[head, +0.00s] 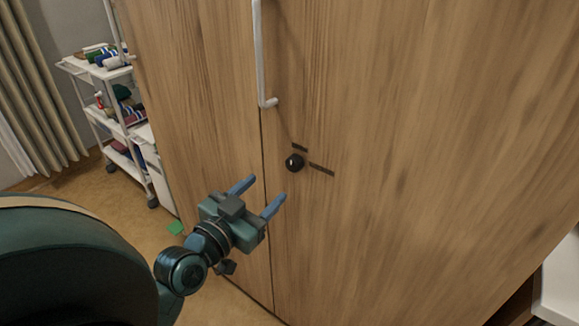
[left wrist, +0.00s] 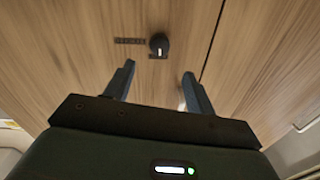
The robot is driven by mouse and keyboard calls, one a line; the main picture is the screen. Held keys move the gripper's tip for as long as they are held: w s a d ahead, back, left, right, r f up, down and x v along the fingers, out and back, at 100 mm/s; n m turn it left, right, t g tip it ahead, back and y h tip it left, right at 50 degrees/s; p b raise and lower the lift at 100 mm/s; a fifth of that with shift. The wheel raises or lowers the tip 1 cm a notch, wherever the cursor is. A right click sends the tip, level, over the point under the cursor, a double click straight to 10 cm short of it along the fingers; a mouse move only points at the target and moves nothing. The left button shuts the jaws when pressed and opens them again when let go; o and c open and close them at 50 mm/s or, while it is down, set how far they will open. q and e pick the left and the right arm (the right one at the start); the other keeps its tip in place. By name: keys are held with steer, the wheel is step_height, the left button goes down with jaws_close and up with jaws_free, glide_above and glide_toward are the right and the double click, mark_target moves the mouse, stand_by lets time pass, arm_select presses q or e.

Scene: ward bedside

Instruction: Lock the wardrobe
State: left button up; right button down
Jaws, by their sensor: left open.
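The wooden wardrobe (head: 420,150) fills most of the head view, its two doors meeting at a vertical seam. A round black lock knob (head: 294,162) sits on the right door, near the seam and below the white bar handle (head: 260,60). Two short dark marks (head: 321,169) lie beside the knob. My left gripper (head: 263,193) is open and empty, below and left of the knob, with its fingers pointing toward the doors. In the left wrist view the knob (left wrist: 159,44) appears ahead of the two fingers, apart from them, with a light mark on its face. My right gripper is out of view.
A white trolley (head: 95,128) with folded items stands left of the wardrobe. A curtain (head: 30,100) hangs at the far left. A white surface (head: 560,280) is at the lower right.

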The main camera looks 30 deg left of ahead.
mark_target(292, 166)
arm_select(q)
steer(key=w+p, duration=0.1)
steer(key=w, duration=0.7)
steer(key=shift+w, duration=0.35)
steer(key=shift+w+f, duration=0.1)
steer(key=shift+w, duration=0.5)
steer(key=shift+c, duration=0.4)
steer(key=c, duration=0.9)
